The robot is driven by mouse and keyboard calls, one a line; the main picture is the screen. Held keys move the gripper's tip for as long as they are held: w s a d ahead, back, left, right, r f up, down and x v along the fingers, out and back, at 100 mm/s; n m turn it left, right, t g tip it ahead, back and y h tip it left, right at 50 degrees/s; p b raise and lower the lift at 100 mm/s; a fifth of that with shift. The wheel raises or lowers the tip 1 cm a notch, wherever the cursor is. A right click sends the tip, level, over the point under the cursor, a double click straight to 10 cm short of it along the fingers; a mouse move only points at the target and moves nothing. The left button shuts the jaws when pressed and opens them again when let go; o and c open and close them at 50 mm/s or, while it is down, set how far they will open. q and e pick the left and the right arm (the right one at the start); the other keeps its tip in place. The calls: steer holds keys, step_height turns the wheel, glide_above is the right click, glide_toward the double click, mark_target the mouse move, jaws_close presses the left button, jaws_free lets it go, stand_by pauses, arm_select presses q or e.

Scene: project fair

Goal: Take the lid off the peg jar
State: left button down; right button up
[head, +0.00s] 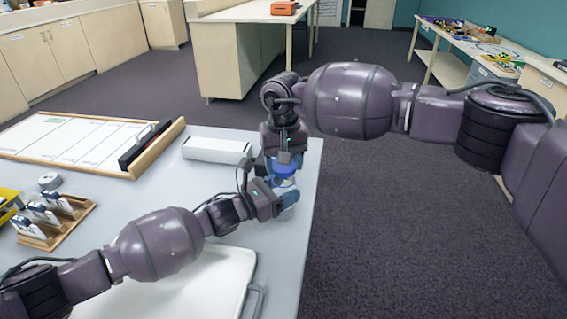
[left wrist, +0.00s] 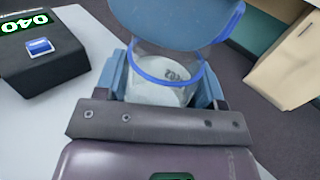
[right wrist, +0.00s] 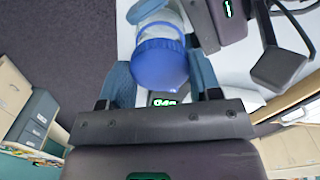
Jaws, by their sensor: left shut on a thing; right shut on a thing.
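The peg jar (head: 289,197) is a clear jar with a blue lid (head: 284,170), near the table's right edge. My left gripper (head: 281,200) comes in from the left and is shut on the jar body, which shows pale between its fingers in the left wrist view (left wrist: 160,95). My right gripper (head: 283,163) reaches down from above and is shut on the lid. The right wrist view shows the blue lid (right wrist: 160,65) between its fingers, with the clear jar beside it. Whether the lid is still seated cannot be told. The fingers partly hide the jar.
A white box (head: 217,150) lies just left of the grippers. A wood-framed board (head: 70,145) and a wooden card holder (head: 58,228) stand farther left. A white tray (head: 190,285) lies in front. A black device with green digits (left wrist: 40,55) shows in the left wrist view.

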steer(key=shift+r, duration=0.1)
steer(key=shift+r, duration=1.9)
arm_select(q)
steer(key=shift+c, duration=0.7)
jaws_free()
